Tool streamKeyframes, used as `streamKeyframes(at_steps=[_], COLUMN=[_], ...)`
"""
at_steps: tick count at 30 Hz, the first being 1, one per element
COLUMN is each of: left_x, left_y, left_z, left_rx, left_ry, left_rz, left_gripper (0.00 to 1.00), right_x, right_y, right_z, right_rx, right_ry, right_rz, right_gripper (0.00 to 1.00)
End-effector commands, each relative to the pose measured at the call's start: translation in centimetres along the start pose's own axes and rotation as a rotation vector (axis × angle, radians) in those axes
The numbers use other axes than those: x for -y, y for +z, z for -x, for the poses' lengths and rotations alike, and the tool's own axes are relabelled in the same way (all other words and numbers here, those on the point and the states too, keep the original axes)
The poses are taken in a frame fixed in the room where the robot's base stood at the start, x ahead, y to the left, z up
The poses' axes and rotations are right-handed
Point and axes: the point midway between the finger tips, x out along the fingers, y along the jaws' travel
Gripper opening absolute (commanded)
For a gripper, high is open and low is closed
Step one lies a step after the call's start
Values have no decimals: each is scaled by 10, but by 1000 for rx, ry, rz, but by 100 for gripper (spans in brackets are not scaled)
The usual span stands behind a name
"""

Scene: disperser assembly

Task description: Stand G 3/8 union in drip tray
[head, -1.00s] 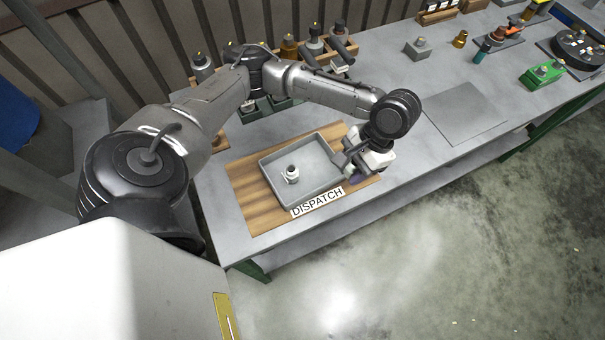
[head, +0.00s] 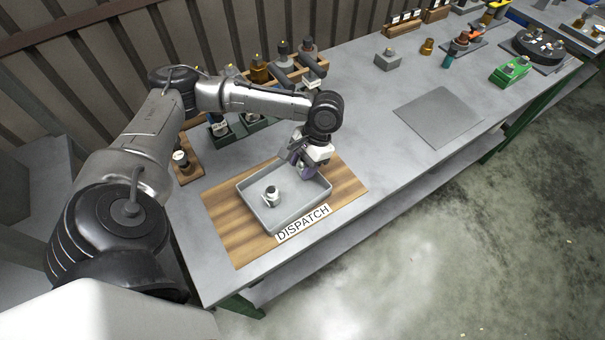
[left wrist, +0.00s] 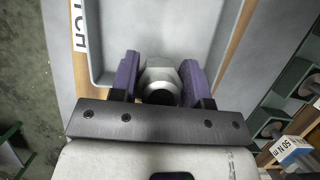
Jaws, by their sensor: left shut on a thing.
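The grey drip tray (head: 312,203) lies on a wooden board. A small metal fitting (head: 271,198) stands upright inside it, left of the middle. My left gripper (head: 300,164) is above the tray's back right part, fingers pointing down. In the left wrist view its purple fingers (left wrist: 160,78) are shut on a grey metal hex part with a round dark opening, which I take for the G 3/8 union (left wrist: 161,76). The tray (left wrist: 93,45) lies beyond the fingers there. My right gripper is not in view.
The wooden board (head: 228,222) carries a DISPATCH label (head: 303,223) at its front edge. Racks with bottles and fittings (head: 258,72) stand behind the tray. A flat grey plate (head: 440,117) lies to the right, with clear bench around it.

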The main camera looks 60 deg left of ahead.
Motion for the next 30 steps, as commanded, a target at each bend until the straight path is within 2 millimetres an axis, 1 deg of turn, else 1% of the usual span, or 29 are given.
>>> streamKeyframes(at_steps=[5,13,21,25,26,30], left_x=[1,1,1,1,1,1], left_y=[-3,-15,-15,-15,-16,-16], left_z=[-8,-38,-38,-39,-40,-40], left_rx=[2,2,1,2,2,1], left_ry=[0,-1,-1,0,0,0], left_rz=[0,-1,-1,0,0,0], left_gripper=[13,13,13,13,43,57], right_x=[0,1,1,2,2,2], right_y=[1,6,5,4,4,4], right_z=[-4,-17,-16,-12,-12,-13], right_rx=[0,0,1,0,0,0], right_ry=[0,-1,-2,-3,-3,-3], right_rz=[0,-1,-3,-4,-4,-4], right_gripper=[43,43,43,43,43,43])
